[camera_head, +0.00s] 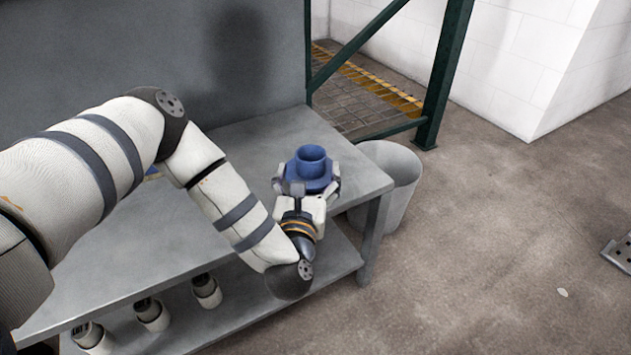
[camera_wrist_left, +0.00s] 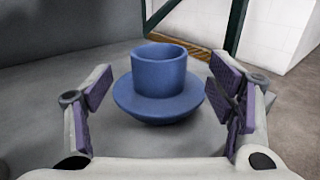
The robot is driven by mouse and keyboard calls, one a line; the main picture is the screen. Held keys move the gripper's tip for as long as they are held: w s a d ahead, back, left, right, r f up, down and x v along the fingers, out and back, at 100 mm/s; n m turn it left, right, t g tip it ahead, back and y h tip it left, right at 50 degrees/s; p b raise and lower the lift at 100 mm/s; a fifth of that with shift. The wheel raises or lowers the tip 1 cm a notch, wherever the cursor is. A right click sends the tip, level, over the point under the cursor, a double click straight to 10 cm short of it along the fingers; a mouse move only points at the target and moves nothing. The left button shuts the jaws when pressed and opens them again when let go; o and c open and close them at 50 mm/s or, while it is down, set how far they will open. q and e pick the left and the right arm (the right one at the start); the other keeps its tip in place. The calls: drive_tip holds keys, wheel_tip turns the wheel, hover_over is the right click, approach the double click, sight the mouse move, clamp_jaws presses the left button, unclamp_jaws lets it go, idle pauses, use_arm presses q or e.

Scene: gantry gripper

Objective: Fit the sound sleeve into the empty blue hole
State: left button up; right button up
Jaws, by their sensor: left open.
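A blue flanged sleeve (camera_head: 311,158) stands upright on the grey bench near its right end, a cup-like tube above a wide round flange. It also shows in the left wrist view (camera_wrist_left: 159,75). My left gripper (camera_head: 306,187) is open, with one finger on each side of the sleeve. In the left wrist view the purple finger pads (camera_wrist_left: 160,100) stand apart from the flange, with gaps on both sides. My right gripper is not in view. No blue hole shows clearly; my left arm covers much of the bench.
The grey bench (camera_head: 245,137) has a lower shelf with several white cylinders (camera_head: 151,313). A grey bin (camera_head: 398,185) stands at the bench's right end. A green rack post (camera_head: 442,75) rises behind it. The floor at right is mostly clear.

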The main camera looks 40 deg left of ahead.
use_arm(q)
drive_tip(key=b+x, duration=0.1)
drive_tip(key=x, duration=0.4)
drive_tip(key=shift+w+a, duration=0.1)
drive_tip(key=shift+w, duration=0.05)
drive_tip(key=shift+w+a, duration=0.15)
drive_tip(key=shift+w, duration=0.1)
drive_tip(key=c, duration=1.4)
